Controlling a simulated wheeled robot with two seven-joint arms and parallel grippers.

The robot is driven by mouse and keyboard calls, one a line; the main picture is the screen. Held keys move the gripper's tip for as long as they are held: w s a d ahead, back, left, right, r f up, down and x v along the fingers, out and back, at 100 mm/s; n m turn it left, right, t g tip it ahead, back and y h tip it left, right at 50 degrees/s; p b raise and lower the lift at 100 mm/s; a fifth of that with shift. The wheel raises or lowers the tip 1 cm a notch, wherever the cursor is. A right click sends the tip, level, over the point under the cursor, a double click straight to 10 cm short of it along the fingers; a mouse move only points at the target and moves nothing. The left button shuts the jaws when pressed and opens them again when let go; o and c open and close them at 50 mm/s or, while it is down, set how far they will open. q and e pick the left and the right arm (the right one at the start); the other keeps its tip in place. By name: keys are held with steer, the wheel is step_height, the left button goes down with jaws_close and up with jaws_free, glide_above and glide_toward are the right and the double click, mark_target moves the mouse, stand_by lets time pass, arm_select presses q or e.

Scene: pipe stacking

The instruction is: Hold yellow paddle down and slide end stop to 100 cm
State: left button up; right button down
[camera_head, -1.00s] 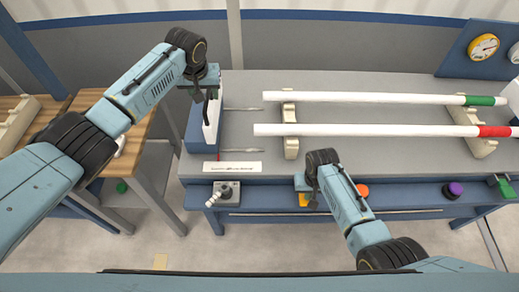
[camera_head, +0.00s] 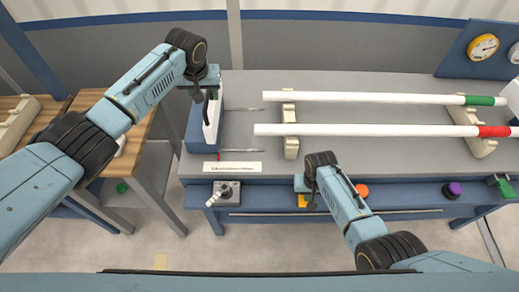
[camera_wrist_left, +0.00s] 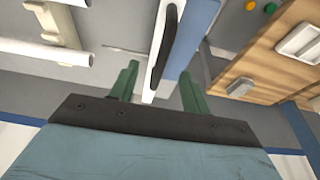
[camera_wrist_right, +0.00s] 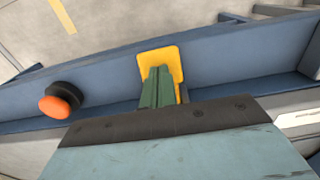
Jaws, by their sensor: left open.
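The end stop (camera_head: 211,120) is a blue block with a white face and a black handle, at the left end of the bench. My left gripper (camera_head: 205,92) is at its handle. In the left wrist view the open green fingers (camera_wrist_left: 158,88) stand on either side of the end stop (camera_wrist_left: 172,45) and its black handle; I cannot tell whether they touch it. The yellow paddle (camera_wrist_right: 172,58) is on the blue front rail. My right gripper (camera_wrist_right: 158,88) has its green fingers together against the paddle. In the head view the paddle (camera_head: 303,200) is mostly hidden by my right wrist.
Two white pipes, with green (camera_head: 480,100) and red (camera_head: 494,131) bands, lie on cream supports (camera_head: 290,145) right of the end stop. A labelled scale strip (camera_head: 232,167) lies below it. A joystick box (camera_head: 226,191), orange button (camera_wrist_right: 58,101) and purple knob (camera_head: 453,190) line the front.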

mark_target(207, 98)
arm_select(q)
steer(key=shift+x, duration=2.05)
steer(key=shift+c, duration=0.5)
jaws_close()
